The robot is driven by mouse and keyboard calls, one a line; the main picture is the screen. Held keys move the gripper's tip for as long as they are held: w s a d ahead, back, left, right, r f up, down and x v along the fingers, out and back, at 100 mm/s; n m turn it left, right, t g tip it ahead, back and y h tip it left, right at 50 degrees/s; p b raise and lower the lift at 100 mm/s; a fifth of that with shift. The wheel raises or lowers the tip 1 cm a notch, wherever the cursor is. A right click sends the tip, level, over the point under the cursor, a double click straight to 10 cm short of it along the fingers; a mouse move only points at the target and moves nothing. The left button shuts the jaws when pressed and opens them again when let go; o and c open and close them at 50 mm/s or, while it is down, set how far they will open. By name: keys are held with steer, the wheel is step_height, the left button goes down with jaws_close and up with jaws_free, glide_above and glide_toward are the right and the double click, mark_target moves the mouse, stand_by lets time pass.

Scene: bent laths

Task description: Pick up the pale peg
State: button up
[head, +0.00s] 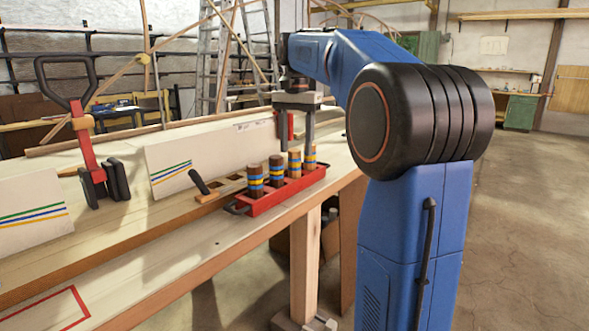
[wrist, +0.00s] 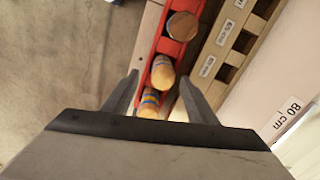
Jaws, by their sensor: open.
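A red tray (head: 285,190) at the bench edge holds a row of upright pegs with blue and yellow bands. Two dark brown pegs (head: 256,183) are at its near end. Two light wooden pegs, one tan (head: 294,164) and one at the far end (head: 310,158), stand beyond them; which is the pale peg is hard to tell. My gripper (head: 296,130) is open above the far end of the tray. In the wrist view, its fingers (wrist: 158,97) are on either side of the light pegs (wrist: 161,72), holding nothing. The lower peg (wrist: 149,104) is partly hidden by my gripper.
A wooden slotted rack (head: 220,189) with a black-handled tool lies beside the tray. White boards (head: 205,157) stand behind on the bench. A red and black tool (head: 82,140) stands at left. Bare bench (head: 150,260) lies in front; open floor is at right.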

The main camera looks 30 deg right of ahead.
mark_target(294, 162)
steer(key=shift+w+a+f, duration=0.1)
steer(key=shift+f, duration=1.45)
steer(key=shift+w+a+f, duration=0.1)
steer(key=shift+f, duration=1.45)
steer(key=shift+c, duration=0.4)
steer(key=c, duration=1.1)
steer(key=shift+r, duration=0.15)
step_height(294, 162, up, 10)
steer(key=shift+s+f, duration=0.1)
